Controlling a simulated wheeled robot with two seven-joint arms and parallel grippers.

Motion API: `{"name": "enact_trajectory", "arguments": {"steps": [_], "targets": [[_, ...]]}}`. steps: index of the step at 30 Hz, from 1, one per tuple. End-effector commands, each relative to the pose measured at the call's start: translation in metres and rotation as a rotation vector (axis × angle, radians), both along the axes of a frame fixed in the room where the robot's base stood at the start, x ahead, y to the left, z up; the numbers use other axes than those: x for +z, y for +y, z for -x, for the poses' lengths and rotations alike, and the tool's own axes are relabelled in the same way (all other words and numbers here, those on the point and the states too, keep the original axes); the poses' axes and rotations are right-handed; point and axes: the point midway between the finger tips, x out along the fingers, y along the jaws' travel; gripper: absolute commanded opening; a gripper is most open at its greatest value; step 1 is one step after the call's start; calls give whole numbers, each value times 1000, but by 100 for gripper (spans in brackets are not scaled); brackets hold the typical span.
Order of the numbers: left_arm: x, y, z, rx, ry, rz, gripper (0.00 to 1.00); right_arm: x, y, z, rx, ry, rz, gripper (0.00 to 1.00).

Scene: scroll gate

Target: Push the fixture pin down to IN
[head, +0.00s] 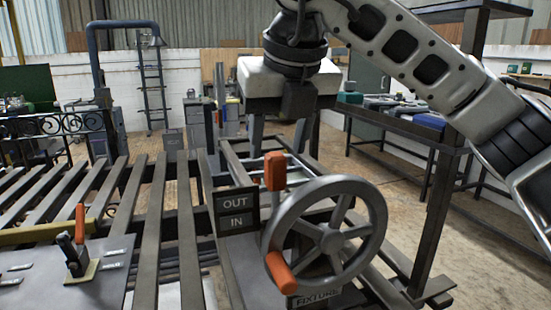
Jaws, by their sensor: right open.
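The fixture pin has an orange-red grip (275,171) and stands upright behind the rim of a grey handwheel (325,232). A dark sign (237,211) to its left reads OUT above IN; the grip's top is higher than the sign. My right gripper (281,140) points down with its fingers apart and nothing between them. In the picture it is just above the grip; the depth gap between them is hard to tell. The pin's lower part is hidden by the wheel. My left gripper is not in view.
The handwheel has an orange knob (281,272) at its lower left, near a FIXTURE label (315,297). A slatted rack (150,220) fills the left, with a plate carrying an orange-handled clamp (76,250). A dark shelf post (437,210) stands at right.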

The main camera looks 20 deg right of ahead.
Motion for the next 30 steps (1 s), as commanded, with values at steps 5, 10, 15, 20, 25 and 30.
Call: {"name": "enact_trajectory", "arguments": {"steps": [5,10,15,20,25,30], "targets": [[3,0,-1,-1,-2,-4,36,-24,0,-10,0,2,0,47],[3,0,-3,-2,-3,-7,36,-34,0,-14,1,0,0,47],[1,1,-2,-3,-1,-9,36,-36,0,-15,1,0,0,47],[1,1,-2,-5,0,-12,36,-36,0,-15,1,0,0,36],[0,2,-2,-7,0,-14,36,-35,0,-15,1,-1,0,0],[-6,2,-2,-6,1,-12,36,-44,7,-16,14,1,0,0]]}}
